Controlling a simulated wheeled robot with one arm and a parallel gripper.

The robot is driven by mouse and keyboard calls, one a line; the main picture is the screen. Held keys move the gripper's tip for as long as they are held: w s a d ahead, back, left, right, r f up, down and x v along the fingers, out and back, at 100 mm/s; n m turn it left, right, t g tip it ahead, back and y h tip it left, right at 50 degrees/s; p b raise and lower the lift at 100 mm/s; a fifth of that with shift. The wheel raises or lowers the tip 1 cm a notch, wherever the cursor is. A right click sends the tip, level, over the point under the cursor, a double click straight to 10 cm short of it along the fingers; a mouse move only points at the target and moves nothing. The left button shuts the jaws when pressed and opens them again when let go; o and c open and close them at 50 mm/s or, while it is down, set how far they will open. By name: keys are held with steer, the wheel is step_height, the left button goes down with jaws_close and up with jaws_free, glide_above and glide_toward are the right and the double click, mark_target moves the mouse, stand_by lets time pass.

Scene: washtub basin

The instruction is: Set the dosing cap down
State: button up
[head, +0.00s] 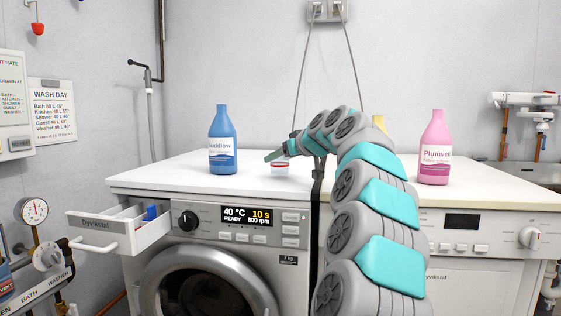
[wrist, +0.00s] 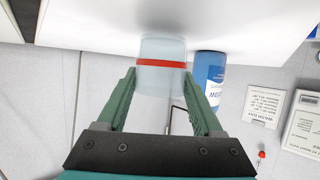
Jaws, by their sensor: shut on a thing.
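The dosing cap (wrist: 163,48) is a translucent, pale cup with a red line around it. My gripper (wrist: 160,76) has its green fingers shut on it, one on each side. In the head view the cap (head: 280,164) is upright at the white top of the left washing machine (head: 160,180), with my gripper (head: 275,155) at it. The cap's base looks at or very close to the surface; I cannot tell whether it touches. My arm comes in from the right.
A blue bottle (head: 222,145) stands left of the cap. A pink bottle (head: 434,150) stands on the right machine, and a yellow item (head: 379,123) is partly hidden behind my arm. The detergent drawer (head: 105,232) is pulled open. The left machine's top is clear near its front edge.

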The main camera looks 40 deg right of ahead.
steer(key=shift+f, duration=0.4)
steer(key=shift+f, duration=0.1)
steer(key=shift+f, duration=0.15)
steer(key=o, duration=1.3)
steer(key=shift+s+r, duration=0.15)
steer(key=shift+r, duration=0.2)
steer(key=v, duration=1.1)
steer(key=shift+s+r, duration=0.15)
steer(key=shift+s, duration=0.15)
